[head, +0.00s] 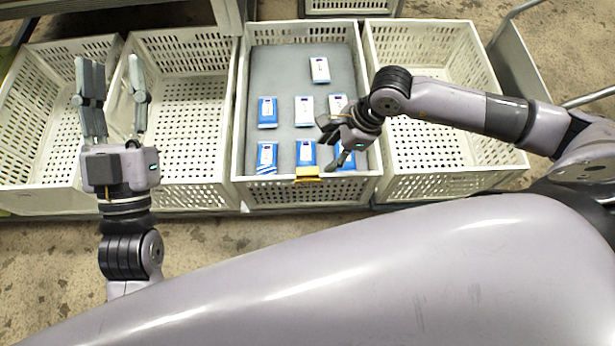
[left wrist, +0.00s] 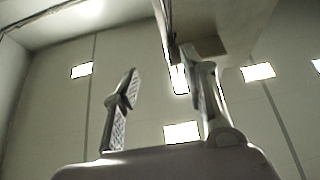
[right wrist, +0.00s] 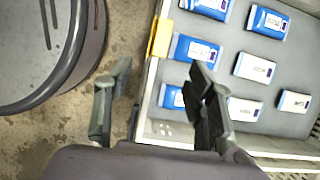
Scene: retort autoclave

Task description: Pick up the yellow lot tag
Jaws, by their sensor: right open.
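The yellow lot tag (head: 308,174) hangs on the near rim of the crate that holds the blue and white packs. In the right wrist view the yellow tag (right wrist: 160,38) is at the crate's edge, beyond the fingertips. My right gripper (head: 332,157) is over the near part of that crate, just right of the tag. It is open and empty, and its fingers (right wrist: 160,85) stand apart in the right wrist view. My left gripper (head: 112,75) is open and empty, pointing up over the left crates. Its fingers (left wrist: 160,85) show apart in the left wrist view.
The crate (head: 239,110) holds several blue and white packs (head: 304,110) on a grey sheet. An empty crate (head: 480,170) stands on its right. Two empty crates (head: 40,130) (head: 190,115) stand on its left. Bare floor (head: 215,250) lies between the crates and my body.

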